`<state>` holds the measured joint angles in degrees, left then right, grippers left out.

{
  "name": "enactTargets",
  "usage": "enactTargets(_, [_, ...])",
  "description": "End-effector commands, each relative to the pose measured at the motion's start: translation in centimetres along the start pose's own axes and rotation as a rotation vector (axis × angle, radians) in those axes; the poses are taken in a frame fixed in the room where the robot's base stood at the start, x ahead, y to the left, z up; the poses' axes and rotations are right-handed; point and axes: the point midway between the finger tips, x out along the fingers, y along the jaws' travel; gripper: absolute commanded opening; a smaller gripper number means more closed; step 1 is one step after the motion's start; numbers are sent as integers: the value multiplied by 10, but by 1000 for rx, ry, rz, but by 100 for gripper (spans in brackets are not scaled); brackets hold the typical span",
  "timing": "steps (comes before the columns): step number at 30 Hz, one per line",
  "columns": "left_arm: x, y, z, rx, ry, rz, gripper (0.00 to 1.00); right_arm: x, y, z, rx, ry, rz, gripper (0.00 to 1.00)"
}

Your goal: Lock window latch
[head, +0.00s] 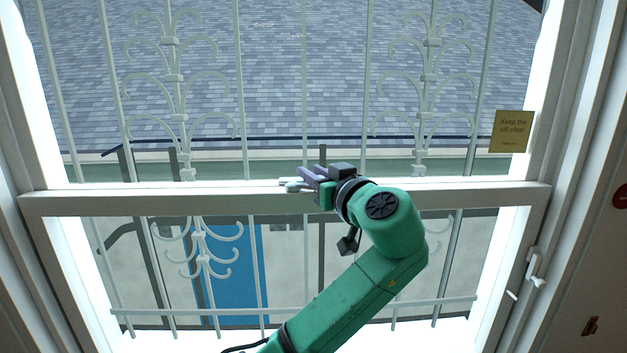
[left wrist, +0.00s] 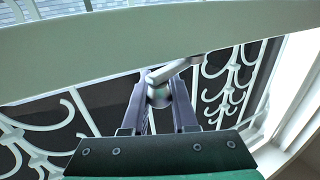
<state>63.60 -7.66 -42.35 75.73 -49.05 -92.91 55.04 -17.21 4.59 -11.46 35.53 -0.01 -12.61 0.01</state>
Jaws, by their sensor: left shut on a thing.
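The window latch (left wrist: 160,93) is a small light-grey piece with a round body and a short lever, set at the window's middle rail (head: 130,201). In the head view the latch (head: 293,185) shows as a pale piece at the rail's top edge. My left gripper (head: 304,182) reaches it from the right, partly hiding it. In the left wrist view the two fingers of my left gripper (left wrist: 160,100) lie on either side of the round body, shut on it. The lever points up and to the right. My right gripper is not in view.
White scrolled bars (head: 180,115) stand behind the window. A yellow note reading "Keep the sill clear" (head: 511,132) is on the right of the pane. A white handle (head: 535,268) sits on the right frame. The sill is largely out of view.

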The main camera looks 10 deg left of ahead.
Motion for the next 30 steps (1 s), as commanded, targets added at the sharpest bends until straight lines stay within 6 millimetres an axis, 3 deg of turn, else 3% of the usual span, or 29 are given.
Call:
enactTargets(12, [9,2,-2,0,0,-224,0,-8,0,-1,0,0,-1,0])
enactTargets(29, [11,2,-1,-2,0,-262,0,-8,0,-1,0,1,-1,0])
enactTargets(30, [11,2,-1,-2,0,-262,30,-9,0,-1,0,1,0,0])
